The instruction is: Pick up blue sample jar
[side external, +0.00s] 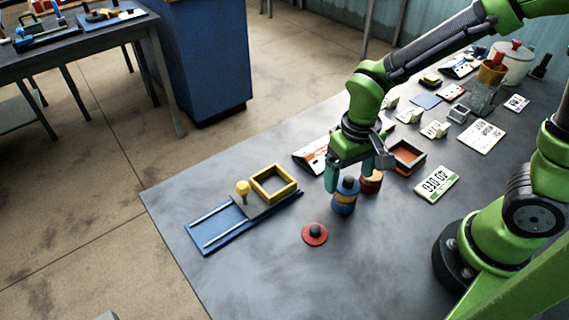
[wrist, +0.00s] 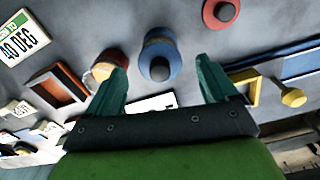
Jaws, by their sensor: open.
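The blue sample jar (side external: 345,201) stands upright on the grey table, with a yellow band, a blue lid and a dark knob. In the wrist view the blue jar (wrist: 160,62) sits beyond and roughly between the fingertips. My gripper (side external: 350,180) points down close to the jar; the wrist view shows its teal fingers (wrist: 162,76) apart, with nothing held. Whether a finger touches the jar is unclear. A red jar (side external: 371,184), lidless with amber contents, stands just behind; the left finger partly covers it in the wrist view (wrist: 103,70).
A red lid (side external: 315,236) with a dark knob lies in front of the jar. A blue railed tray (side external: 215,236), a yellow square frame (side external: 273,197) and a yellow knob (side external: 242,187) are left. A dark orange-floored box (side external: 408,157) and a label card (side external: 437,183) lie right.

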